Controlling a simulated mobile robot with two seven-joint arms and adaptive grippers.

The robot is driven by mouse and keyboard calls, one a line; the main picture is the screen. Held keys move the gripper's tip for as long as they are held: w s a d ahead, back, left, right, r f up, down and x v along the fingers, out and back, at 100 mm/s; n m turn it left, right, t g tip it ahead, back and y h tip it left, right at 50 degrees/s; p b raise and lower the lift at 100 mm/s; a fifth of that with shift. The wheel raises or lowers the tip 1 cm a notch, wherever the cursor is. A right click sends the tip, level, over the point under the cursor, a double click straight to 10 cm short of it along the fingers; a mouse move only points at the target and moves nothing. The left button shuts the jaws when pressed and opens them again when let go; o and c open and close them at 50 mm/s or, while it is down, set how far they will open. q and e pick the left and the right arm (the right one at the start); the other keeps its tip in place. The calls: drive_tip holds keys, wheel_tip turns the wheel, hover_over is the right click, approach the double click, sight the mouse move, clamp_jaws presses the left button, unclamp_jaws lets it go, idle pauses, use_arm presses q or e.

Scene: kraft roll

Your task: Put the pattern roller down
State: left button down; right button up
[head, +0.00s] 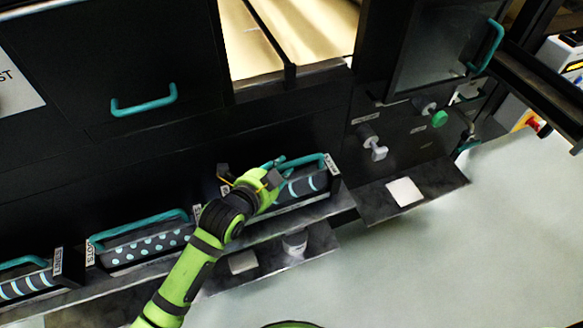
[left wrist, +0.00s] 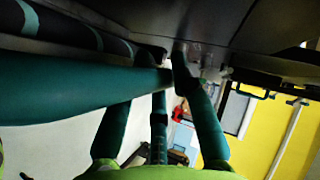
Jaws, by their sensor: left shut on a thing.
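The pattern roller (head: 302,187), dark with pale blue bands and a teal handle (head: 308,160), is at the right end of the rack in the head view. My left gripper (head: 277,166) is shut on its handle, near the handle's left part. In the left wrist view the teal handle (left wrist: 70,88) runs in from the left to my teal fingers (left wrist: 172,75). The roller's banded dark surface (left wrist: 75,30) shows behind it. The gripper hides the roller's left part. I cannot tell whether the roller rests in its slot or hangs just above it. My right gripper is not in view.
A dotted roller (head: 150,246) and a striped roller (head: 25,285) with teal handles lie in the rack to the left. Below are a ledge with a pale block (head: 243,262) and a round knob-like piece (head: 295,242). A white pad (head: 404,192) lies on the right shelf. Pale floor is clear at lower right.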

use_arm(q)
drive_tip(key=shift+f, duration=1.7)
drive_tip(key=c, duration=1.4)
unclamp_jaws()
drive_tip(key=shift+f, duration=0.45)
drive_tip(key=o, duration=0.3)
drive_tip(key=shift+s, duration=0.1)
drive_tip(key=shift+r, duration=0.1)
drive_tip(key=shift+r, duration=0.1)
drive_tip(key=v, duration=1.2)
drive_tip(key=shift+r, duration=0.1)
